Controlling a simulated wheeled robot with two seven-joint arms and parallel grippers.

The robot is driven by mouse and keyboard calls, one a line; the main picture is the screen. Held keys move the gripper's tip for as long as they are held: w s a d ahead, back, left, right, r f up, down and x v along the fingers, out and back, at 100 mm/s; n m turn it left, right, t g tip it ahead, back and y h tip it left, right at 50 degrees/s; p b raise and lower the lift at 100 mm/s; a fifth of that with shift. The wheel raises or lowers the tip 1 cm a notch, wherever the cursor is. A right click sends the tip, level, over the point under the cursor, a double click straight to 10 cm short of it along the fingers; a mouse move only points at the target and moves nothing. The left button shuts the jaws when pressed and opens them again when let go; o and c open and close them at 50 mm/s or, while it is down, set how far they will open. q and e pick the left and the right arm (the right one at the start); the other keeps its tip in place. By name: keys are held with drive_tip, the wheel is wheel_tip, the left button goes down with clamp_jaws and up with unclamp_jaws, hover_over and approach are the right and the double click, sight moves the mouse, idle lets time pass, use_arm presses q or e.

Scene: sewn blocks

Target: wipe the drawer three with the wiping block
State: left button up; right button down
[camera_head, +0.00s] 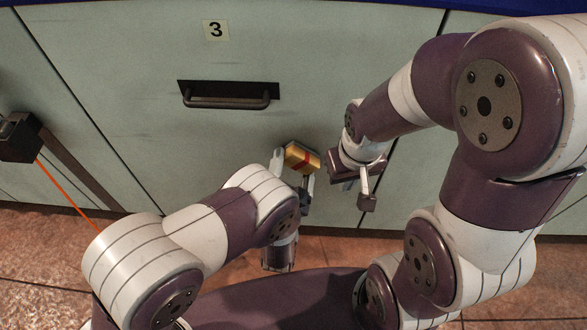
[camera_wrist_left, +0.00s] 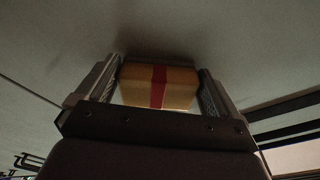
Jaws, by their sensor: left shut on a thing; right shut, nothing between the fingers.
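Drawer three (camera_head: 150,60) is a pale grey-green front with a "3" label (camera_head: 215,30) and a dark bar handle (camera_head: 227,100). Faint dark smudges show on its face. My left gripper (camera_head: 293,163) is shut on the wiping block (camera_head: 302,157), a yellow-tan block with a red band, at the lower right part of the drawer front. In the left wrist view the wiping block (camera_wrist_left: 158,87) sits between both fingers, facing the pale surface very closely; I cannot tell whether it touches. My right gripper (camera_head: 367,200) is shut and empty, to the right of the block.
A dark box-like thing (camera_head: 20,137) with an orange line running down from it is at the left. The floor (camera_head: 330,250) is reddish tile. My right arm covers the right side of the cabinet.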

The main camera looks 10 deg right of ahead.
sight(309, 170)
use_arm(q)
drive_tip(key=shift+w, duration=0.1)
drive_tip(key=shift+s+d+b, duration=0.1)
drive_tip(key=shift+s+d, duration=0.1)
drive_tip(key=shift+d, duration=0.45)
drive_tip(key=shift+s+d+b, duration=0.15)
drive_tip(key=shift+s+d, duration=0.1)
drive_tip(key=shift+d, duration=0.4)
drive_tip(key=shift+s+d+b, duration=0.1)
drive_tip(key=shift+s+d, duration=0.1)
drive_tip(key=shift+d, duration=0.45)
drive_tip(key=shift+w, duration=0.15)
drive_tip(key=shift+a+r, duration=0.1)
drive_tip(key=shift+a, duration=0.05)
drive_tip(key=shift+w+a+p, duration=0.35)
drive_tip(key=shift+w+a, duration=0.05)
drive_tip(key=shift+a, duration=0.45)
drive_tip(key=shift+w+a+p, duration=0.35)
drive_tip(key=shift+a, duration=0.5)
drive_tip(key=shift+c, duration=0.4)
drive_tip(key=shift+s, duration=0.1)
